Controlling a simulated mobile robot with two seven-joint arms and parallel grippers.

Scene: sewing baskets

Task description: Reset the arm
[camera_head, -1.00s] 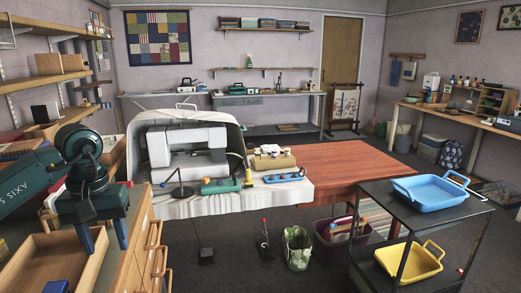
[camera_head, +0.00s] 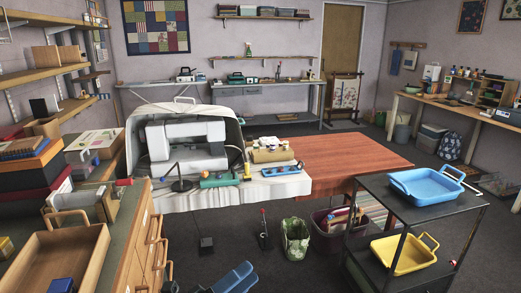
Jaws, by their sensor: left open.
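My left gripper (camera_head: 228,280) shows only at the bottom edge of the head view, left of the middle. Blue finger parts are visible over the dark floor, and the rest of the arm is cut off. It is open, and I see nothing held in it. It is to the right of the wooden drawer cabinet (camera_head: 140,252) and apart from the wooden tray (camera_head: 75,251) on the counter. My right gripper is not in view.
A sewing machine (camera_head: 185,143) stands on a cloth-covered table at centre. A black cart (camera_head: 410,211) holds a blue basket (camera_head: 426,187) and a yellow basket (camera_head: 404,254) at right. A green bin (camera_head: 295,238) and a purple basket (camera_head: 330,243) stand on the floor.

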